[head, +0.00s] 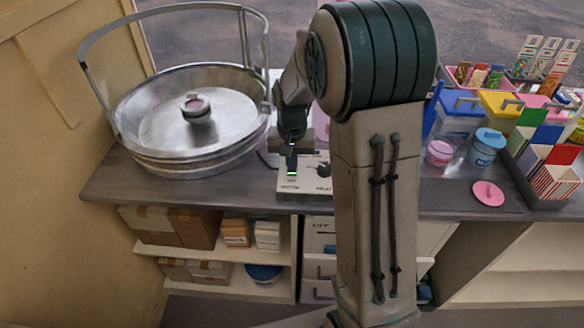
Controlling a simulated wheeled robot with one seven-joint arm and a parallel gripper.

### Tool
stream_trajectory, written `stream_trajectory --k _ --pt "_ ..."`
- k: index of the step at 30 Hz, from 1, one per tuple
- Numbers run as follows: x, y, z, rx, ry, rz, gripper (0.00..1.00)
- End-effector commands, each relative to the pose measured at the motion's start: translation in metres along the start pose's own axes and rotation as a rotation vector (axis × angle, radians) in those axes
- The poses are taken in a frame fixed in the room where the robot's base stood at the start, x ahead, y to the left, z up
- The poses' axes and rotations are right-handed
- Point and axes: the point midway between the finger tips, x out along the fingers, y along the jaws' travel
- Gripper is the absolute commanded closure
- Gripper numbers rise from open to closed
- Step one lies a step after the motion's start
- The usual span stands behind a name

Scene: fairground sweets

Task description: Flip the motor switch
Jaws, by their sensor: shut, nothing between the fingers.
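A pale control box (287,185) sits on the counter to the right of the round metal pan machine. Its front bears a label that seems to read "MOTOR" at the left and another starting "HEA" at the right. My gripper (291,172) points down at the left part of the box, over the motor label. Its fingers are shut and empty. The motor switch itself is hidden behind the fingertips, so its position and any contact cannot be told. A dark knob (323,169) shows on the box's right part, partly covered by my arm.
The metal pan machine (150,125) with its raised hoop rail stands close at the left. At the right are a blue-lidded tub (483,148), a pink lid (488,193) and striped paper bags (553,182) in a holder. Shelves with boxes (190,226) lie under the counter (120,185).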

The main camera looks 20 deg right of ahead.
Motion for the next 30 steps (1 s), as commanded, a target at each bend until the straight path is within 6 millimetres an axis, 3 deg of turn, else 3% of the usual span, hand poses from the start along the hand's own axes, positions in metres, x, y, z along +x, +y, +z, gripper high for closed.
stream_trajectory --k 7,30 --pt "-0.008 0.000 0.000 0.000 0.001 0.000 1.00" --pt "-0.070 0.000 0.000 0.000 0.001 0.000 1.00"
